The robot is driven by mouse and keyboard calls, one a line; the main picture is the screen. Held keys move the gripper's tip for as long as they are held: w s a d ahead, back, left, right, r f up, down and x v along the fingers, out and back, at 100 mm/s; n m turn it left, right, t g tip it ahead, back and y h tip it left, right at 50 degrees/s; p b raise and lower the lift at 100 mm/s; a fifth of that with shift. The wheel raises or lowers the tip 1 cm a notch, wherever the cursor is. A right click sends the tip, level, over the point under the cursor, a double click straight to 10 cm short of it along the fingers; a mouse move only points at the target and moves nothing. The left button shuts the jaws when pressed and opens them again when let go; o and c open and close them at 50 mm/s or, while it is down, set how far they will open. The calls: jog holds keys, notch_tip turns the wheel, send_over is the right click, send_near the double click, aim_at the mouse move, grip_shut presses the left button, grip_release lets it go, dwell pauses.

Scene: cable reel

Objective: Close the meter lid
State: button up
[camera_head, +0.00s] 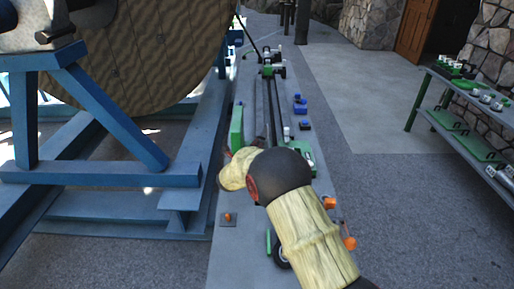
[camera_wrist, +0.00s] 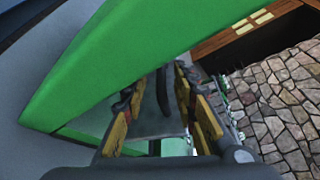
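A green panel (camera_head: 237,127), which looks like the meter lid, stands upright on the left side of the long grey bench. In the wrist view, the green panel (camera_wrist: 130,55) is large and close, slanting across the upper left, beside and partly behind my left finger. My gripper (camera_wrist: 163,95) shows two yellow-and-black fingers standing apart, with a dark bar and grey surface visible between them and nothing clearly held. I cannot tell whether a finger touches the panel. In the head view, my arm hides most of the gripper and part of the meter.
A blue steel frame with a large wooden reel (camera_head: 160,50) stands left of the bench (camera_head: 222,252). Blue clamps (camera_head: 300,104) and orange knobs (camera_head: 349,243) sit along the bench. A shelf (camera_head: 470,135) with green parts stands at right. Floor between is clear.

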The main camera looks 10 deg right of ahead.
aim_at(257, 145)
jog(key=shift+b+x, duration=0.5)
jog(key=shift+x, duration=1.35)
jog(key=shift+c, duration=0.4)
grip_shut()
